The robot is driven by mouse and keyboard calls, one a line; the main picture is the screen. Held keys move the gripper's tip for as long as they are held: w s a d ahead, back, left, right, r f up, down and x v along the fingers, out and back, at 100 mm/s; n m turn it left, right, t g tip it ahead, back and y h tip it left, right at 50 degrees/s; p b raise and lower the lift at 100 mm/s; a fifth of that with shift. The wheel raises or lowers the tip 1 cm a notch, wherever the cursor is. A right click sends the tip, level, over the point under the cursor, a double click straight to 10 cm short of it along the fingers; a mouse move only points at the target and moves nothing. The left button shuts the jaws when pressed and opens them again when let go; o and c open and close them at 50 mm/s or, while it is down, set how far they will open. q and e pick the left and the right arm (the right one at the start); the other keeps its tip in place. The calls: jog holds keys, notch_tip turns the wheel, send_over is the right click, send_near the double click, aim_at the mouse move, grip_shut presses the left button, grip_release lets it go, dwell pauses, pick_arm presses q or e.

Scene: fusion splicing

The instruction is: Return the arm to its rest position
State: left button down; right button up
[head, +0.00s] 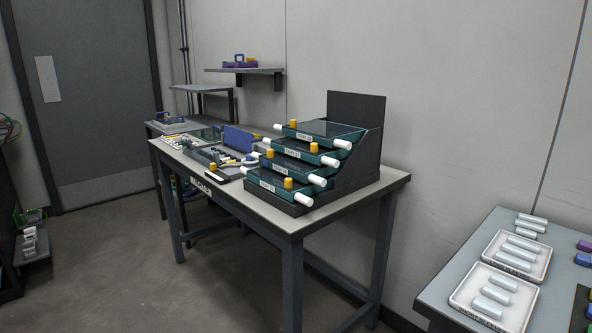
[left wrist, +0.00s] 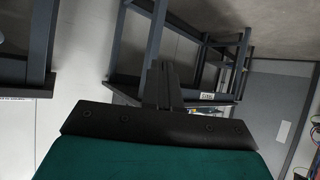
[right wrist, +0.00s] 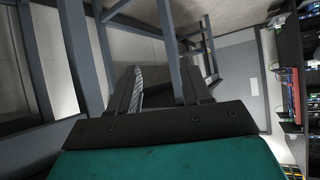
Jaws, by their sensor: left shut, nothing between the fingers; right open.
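Neither of my arms shows in the head view. In the left wrist view my left gripper (left wrist: 163,85) has its dark fingers together, with nothing between them. In the right wrist view my right gripper (right wrist: 136,90) has its fingers apart and empty. Both grippers hang in free space, with table legs and floor beyond them and no object touching the fingers.
A grey workbench (head: 330,213) holds a rack of stacked teal trays (head: 282,184) and splicing gear. A side table (head: 440,280) at the right carries white trays (head: 549,261) with pale cylinders. A door (head: 85,90) stands at the back left. The floor (head: 130,265) in front is clear.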

pick_arm(q)
jog(key=s+a+r+y+p, duration=0.1)
jog(key=s+a+r+p, duration=0.1)
jog(key=r+p, duration=0.6)
jog(key=shift+s+a+r+p, duration=0.15)
jog(key=shift+a+r+p, duration=0.4)
jog(key=shift+p, duration=1.9)
pick_arm(e)
jog(key=s+d+r+h, duration=0.1)
jog(key=d+r, duration=0.2)
jog(key=r, duration=0.7)
jog(key=shift+s, duration=0.35)
pick_arm(q)
jog(key=shift+a+f, duration=0.15)
